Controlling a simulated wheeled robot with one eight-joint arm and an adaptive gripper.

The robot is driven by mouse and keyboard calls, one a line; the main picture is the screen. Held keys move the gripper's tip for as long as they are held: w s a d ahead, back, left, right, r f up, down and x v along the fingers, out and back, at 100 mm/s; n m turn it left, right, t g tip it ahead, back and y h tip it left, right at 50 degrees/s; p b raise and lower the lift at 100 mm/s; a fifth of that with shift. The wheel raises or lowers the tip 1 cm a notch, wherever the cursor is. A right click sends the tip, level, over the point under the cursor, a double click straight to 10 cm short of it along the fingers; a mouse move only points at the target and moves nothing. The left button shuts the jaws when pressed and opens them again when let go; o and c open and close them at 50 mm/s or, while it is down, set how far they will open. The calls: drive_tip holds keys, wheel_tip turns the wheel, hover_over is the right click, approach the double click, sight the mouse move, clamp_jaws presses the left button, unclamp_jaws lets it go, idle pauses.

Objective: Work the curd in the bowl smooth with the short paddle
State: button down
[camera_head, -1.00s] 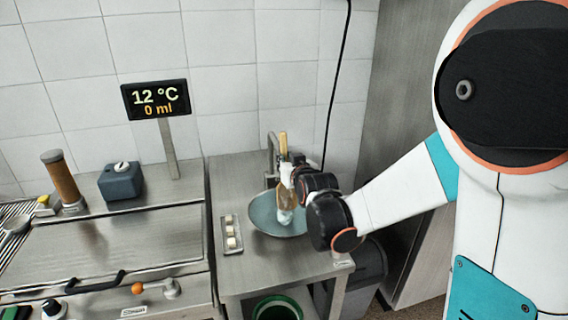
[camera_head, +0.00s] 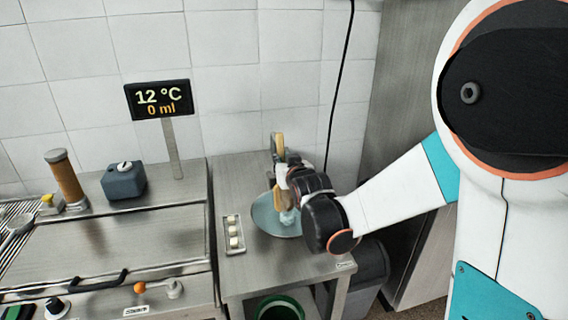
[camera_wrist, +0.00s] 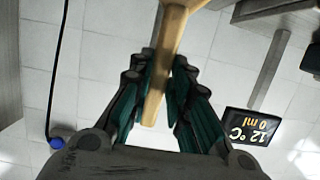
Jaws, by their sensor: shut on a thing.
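My gripper (camera_head: 284,180) is shut on the wooden paddle (camera_head: 280,146), whose upper part sticks up above the fingers. In the wrist view the paddle (camera_wrist: 154,103) runs between the two green-padded fingers. The wide blue-grey bowl (camera_head: 264,219) stands on the steel side table below my gripper. A pale, whitish lump (camera_head: 290,216), seemingly the curd, shows in the bowl under my gripper.
A small tray (camera_head: 239,250) with several pale cubes lies left of the bowl. A display (camera_head: 158,99) reads 12 °C and 0 ml. A green-rimmed bin (camera_head: 281,300) stands below. The table's front is clear.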

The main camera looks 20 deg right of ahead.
drive_tip(key=shift+r, duration=0.1)
wheel_tip(320, 180, up, 9)
drive_tip(key=p, duration=0.6)
drive_tip(key=shift+p, duration=0.35)
